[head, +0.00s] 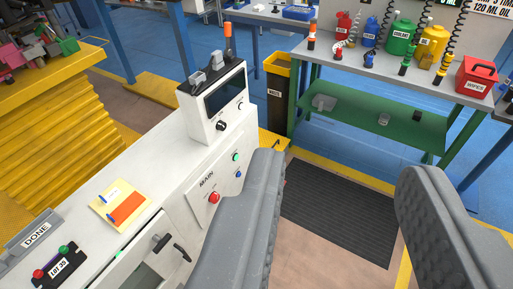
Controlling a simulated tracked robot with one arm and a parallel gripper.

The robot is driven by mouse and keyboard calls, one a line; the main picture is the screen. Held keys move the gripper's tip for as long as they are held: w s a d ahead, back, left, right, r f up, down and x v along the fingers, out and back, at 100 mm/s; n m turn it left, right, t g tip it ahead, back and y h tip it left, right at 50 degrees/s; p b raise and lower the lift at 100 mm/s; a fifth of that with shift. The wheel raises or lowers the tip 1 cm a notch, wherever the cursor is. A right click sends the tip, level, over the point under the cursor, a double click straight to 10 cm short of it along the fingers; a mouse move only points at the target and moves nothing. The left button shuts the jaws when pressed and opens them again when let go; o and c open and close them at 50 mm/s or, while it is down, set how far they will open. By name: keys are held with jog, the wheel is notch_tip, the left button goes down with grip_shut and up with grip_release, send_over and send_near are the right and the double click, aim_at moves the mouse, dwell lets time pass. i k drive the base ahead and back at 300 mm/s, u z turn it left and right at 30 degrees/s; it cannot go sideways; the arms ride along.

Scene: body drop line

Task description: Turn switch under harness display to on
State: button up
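A white console box with a dark display (225,92) stands on the far end of a white cabinet, left of the picture's middle. Under the screen is a black rotary switch (221,125) on the white face; its pointing direction is too small to read. No harness label is readable on the box. My gripper (341,165) is open and empty, its two grey fingers wide apart. Its left finger is in front of the cabinet's side, nearer to me and right of the switch. Nothing covers the switch.
The MAIN panel (204,196) has a red button (214,197), a green one and a blue one, close to my left finger. An orange-topped stalk (228,40) rises behind the display. A green-shelved bench (365,128) stands behind a dark floor mat (338,215).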

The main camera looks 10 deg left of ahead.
aim_at(221, 126)
jog(key=u, duration=0.15)
jog(key=k, duration=0.3)
jog(key=z, duration=0.65)
jog(key=i, duration=1.3)
jog(key=u, duration=0.65)
jog(key=i, duration=0.9)
jog(key=u, duration=0.4)
